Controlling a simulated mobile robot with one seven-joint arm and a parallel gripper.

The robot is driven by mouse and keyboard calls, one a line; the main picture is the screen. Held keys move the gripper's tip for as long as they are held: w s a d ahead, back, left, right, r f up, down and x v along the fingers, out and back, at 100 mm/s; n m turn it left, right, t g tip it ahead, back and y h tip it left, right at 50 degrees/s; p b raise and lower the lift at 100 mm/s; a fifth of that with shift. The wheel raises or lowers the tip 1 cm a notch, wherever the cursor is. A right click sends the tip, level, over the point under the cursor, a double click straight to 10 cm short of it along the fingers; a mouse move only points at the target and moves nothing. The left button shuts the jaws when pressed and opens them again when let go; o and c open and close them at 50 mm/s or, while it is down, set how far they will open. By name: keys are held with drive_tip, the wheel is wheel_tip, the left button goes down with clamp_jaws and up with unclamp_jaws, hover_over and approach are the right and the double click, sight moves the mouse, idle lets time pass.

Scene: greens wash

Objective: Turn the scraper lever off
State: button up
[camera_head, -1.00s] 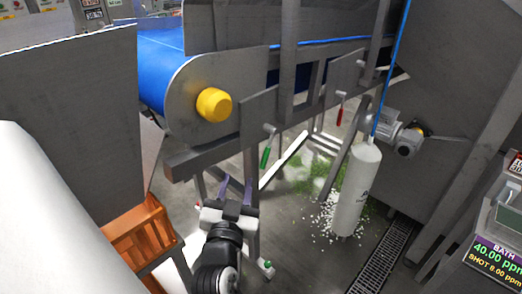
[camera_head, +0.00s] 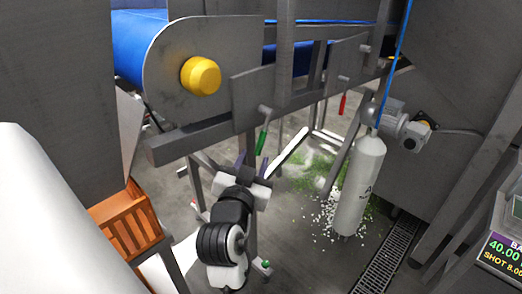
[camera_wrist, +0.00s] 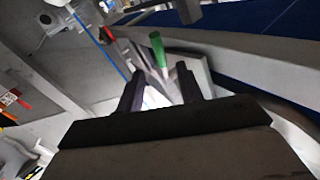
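A green-handled lever (camera_head: 262,139) hangs from a pivot on the conveyor's grey side plate in the head view. A red-handled lever (camera_head: 342,103) hangs on another plate further right. I cannot tell from the pictures which one is the scraper lever. My gripper (camera_head: 253,166) is just below and in front of the green lever. In the wrist view, my gripper (camera_wrist: 155,66) is open and empty, its two dark fingers apart. The green handle (camera_wrist: 158,46) appears between the fingertips, seemingly beyond them. The red handle (camera_wrist: 107,33) is further off at upper left.
The blue conveyor belt (camera_head: 127,48) with its yellow roller cap (camera_head: 200,76) is above left. An orange crate (camera_head: 130,228) stands at lower left. A white cylinder (camera_head: 359,190) hangs right of the levers, near a motor (camera_head: 402,128). Green and white scraps lie on the floor.

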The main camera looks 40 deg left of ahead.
sight(260, 143)
drive_tip(key=p+x, duration=0.2)
drive_tip(key=x, duration=0.5)
drive_tip(key=shift+w+a+r+p, duration=0.1)
drive_tip(key=shift+w+p, duration=0.2)
drive_tip(key=shift+p, duration=0.05)
drive_tip(key=shift+w+a, duration=0.2)
drive_tip(key=shift+w, duration=0.25)
clamp_jaws()
